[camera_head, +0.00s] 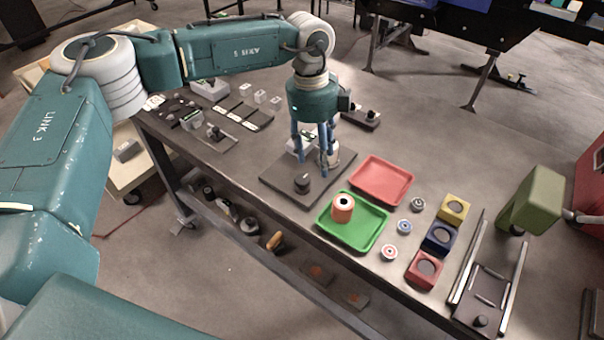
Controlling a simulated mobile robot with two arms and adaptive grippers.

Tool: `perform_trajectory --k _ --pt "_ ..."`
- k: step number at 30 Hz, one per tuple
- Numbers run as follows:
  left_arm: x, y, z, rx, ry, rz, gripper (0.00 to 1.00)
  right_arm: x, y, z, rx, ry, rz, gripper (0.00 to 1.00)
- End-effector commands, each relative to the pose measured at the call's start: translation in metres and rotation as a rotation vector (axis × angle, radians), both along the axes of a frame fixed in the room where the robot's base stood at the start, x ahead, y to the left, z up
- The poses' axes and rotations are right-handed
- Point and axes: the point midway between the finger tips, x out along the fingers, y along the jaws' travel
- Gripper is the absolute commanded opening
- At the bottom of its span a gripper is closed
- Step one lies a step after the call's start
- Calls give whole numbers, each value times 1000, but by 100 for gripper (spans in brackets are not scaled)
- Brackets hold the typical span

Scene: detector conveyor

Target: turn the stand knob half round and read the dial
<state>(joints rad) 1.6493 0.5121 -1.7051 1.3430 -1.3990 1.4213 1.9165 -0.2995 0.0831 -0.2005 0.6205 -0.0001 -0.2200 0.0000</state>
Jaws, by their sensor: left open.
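A dark flat stand plate (285,183) lies on the table in the middle of the view. A black round knob (302,184) sits near its front corner. A pale, whitish part (334,158) stands on the stand, partly hidden by my gripper's fingers. My left gripper (318,167) points down over the stand with its blue fingers spread open, just behind the knob and apart from it. I cannot make out a dial face or reading; the fingers hide part of the stand. My right gripper is not in view.
A green tray (368,241) holding an orange cylinder (342,208) and a red tray (398,185) lie right of the stand. Beyond are small round discs and yellow, blue and red blocks (424,270). A rail fixture (480,300) stands at the right end.

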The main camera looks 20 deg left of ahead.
Motion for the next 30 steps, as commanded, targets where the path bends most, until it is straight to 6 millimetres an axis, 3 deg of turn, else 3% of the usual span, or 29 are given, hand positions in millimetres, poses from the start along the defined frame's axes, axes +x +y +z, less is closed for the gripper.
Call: perform_trajectory --k 1,3,6,11,21,30 --pt "6 19 8 51 -7 35 50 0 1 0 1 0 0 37" --pt "8 35 13 93 -8 68 50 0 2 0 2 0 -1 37" --pt "9 43 12 116 -6 84 50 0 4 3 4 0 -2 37" --pt "8 42 -9 115 -3 82 50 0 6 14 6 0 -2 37" --pt "8 41 -70 112 -5 81 50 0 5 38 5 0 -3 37" --pt "9 40 -92 110 -7 79 50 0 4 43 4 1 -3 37"
